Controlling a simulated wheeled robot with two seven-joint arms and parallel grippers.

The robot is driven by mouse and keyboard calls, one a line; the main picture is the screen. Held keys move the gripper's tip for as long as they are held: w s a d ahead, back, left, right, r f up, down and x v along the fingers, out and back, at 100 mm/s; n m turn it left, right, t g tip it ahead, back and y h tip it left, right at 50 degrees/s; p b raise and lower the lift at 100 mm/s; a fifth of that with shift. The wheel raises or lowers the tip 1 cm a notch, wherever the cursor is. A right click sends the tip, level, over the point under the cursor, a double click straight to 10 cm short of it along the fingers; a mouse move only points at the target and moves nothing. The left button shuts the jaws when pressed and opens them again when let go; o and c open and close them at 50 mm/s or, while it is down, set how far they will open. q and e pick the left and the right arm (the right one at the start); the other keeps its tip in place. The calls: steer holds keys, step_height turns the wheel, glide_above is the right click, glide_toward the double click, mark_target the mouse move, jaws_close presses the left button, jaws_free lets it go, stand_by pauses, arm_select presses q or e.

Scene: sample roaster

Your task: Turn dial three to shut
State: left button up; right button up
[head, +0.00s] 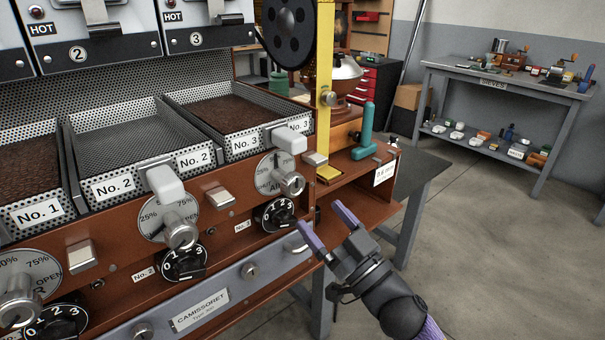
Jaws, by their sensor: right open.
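The third column, below the No. 3 tray, has a round silver dial plate (265,173) with percent marks and a metal knob (291,183). A white handle (289,139) partly covers the plate, so the full scale and pointer setting cannot be read. Below it is a black numbered dial (279,214) beside a small No. 3 label (243,226). My right gripper (319,217) is open and empty, with purple fingers spread, to the right of the black dial and below the metal knob. It appears apart from both. My left gripper is not in view.
The No. 3 tray (245,146) holds brown grounds or beans. A yellow upright post (324,90) and a teal-handled tool (365,130) stand right of the dials. A grey drawer front (207,298) runs below. Open floor (490,260) lies to the right.

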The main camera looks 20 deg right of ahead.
mark_target(297, 191)
steer(key=b+x, duration=0.1)
steer(key=x, duration=0.7)
steer(key=shift+w+a+f, duration=0.1)
steer(key=shift+w+a, duration=0.05)
steer(key=shift+a, duration=0.1)
steer(key=shift+c, duration=0.3)
jaws_close()
